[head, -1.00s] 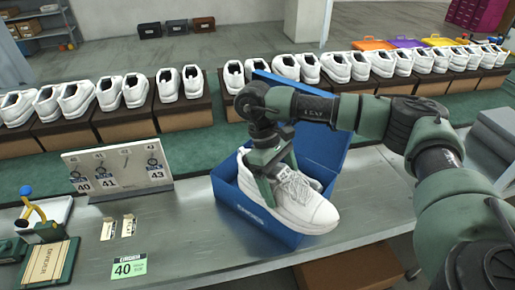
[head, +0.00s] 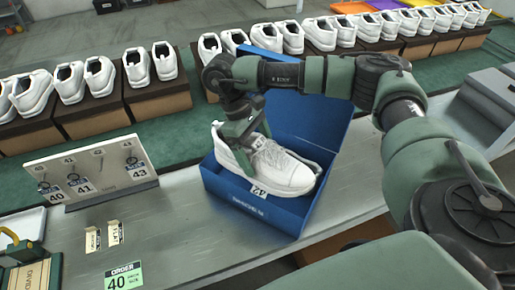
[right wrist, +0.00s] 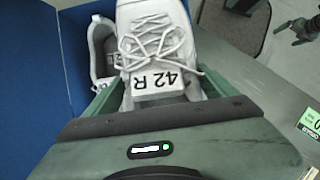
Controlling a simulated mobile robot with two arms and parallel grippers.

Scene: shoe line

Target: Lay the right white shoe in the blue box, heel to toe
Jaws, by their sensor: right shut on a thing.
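A white laced shoe (head: 285,173) is held by my right gripper (head: 240,143), which is shut on it near the heel. It is in or just above the blue box (head: 250,212), toe to the right and heel to the left; I cannot tell if it touches the bottom. In the right wrist view a "42 R" label (right wrist: 156,81) hangs on the shoe (right wrist: 155,30). Another white shoe (right wrist: 101,45) lies beside it in the box, mostly hidden. Apparently my left gripper (right wrist: 305,30) shows small at the upper right there; its jaws are unclear.
The box stands on a grey metal table (head: 180,225). A white board (head: 92,172) with tags 40, 41 and 43 is to its left, near a green order card (head: 124,276) reading 40. Behind, white shoes stand on brown boxes (head: 125,105). The table between board and box is clear.

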